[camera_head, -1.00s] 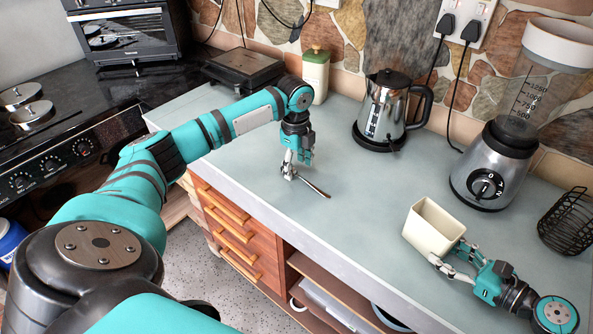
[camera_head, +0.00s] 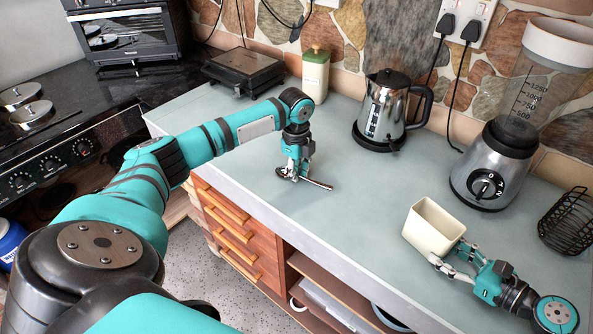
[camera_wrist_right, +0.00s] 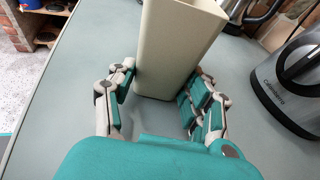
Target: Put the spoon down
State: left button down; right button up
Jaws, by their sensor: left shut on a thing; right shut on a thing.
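The spoon (camera_head: 321,185) is a thin metal utensil at the worktop, low over or on its grey surface. My left gripper (camera_head: 291,178) is shut on the spoon, its fingers pointing down close to the worktop. Whether the spoon touches the surface is hard to tell. My right gripper (camera_head: 448,262) is shut on a cream, open-topped rectangular container (camera_head: 428,232). In the right wrist view the container (camera_wrist_right: 178,45) stands between the two fingers of the right gripper (camera_wrist_right: 160,90). The inside of the container looks empty in the head view.
The grey worktop (camera_head: 350,215) is clear between the spoon and the container. A kettle (camera_head: 383,112), a cream canister (camera_head: 315,72) and a dark flat appliance (camera_head: 243,69) stand behind. A blender (camera_head: 492,165) and a black wire basket (camera_head: 568,222) are at right.

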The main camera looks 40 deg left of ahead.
jog(key=o, duration=0.9)
pick_arm(q)
notch_tip(320, 180, up, 10)
pick_arm(e)
jog(key=shift+o, duration=0.2)
